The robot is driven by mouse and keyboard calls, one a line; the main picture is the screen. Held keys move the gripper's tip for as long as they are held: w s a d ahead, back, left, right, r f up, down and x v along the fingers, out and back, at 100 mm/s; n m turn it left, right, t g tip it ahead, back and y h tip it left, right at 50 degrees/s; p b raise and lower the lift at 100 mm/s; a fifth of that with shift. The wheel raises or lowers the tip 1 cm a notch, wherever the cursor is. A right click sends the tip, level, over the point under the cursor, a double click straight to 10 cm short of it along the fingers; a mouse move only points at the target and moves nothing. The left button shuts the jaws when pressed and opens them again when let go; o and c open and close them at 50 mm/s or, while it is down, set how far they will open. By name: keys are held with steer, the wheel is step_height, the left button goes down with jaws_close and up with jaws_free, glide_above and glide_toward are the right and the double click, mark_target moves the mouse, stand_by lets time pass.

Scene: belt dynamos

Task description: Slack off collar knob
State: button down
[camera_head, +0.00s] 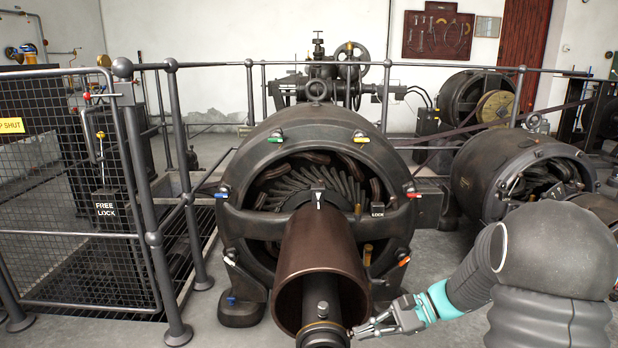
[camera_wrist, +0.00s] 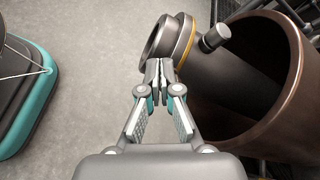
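A dark shaft with a collar at its near end (camera_head: 322,333) comes out of a wide brown drum (camera_head: 318,262). In the wrist view the collar (camera_wrist: 168,38) has a brass-coloured ring. A short dark knob (camera_wrist: 215,38) with a pale end stands out beside the ring; it also shows on top of the shaft in the head view (camera_head: 322,309). My gripper (camera_head: 354,331) is at the right of the collar. In the wrist view my gripper's fingertips (camera_wrist: 160,70) are together, just before the collar's edge and apart from the knob. I cannot tell whether they touch the collar.
The drum's open rim (camera_wrist: 285,118) is close on the right of my fingers in the wrist view. The dynamo casing (camera_head: 318,125) stands behind it, with coloured handles. A mesh guard rail (camera_head: 75,190) is on the left. A teal-edged dark object (camera_wrist: 40,95) lies left of my gripper.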

steer(key=shift+s+r, duration=0.1)
stand_by(0.3)
steer(key=shift+s+r+p, duration=0.2)
steer(key=shift+p, duration=0.15)
steer(key=p+v, duration=0.3)
steer(key=v, duration=0.2)
steer(key=shift+d+r, duration=0.15)
steer(key=shift+d, duration=0.2)
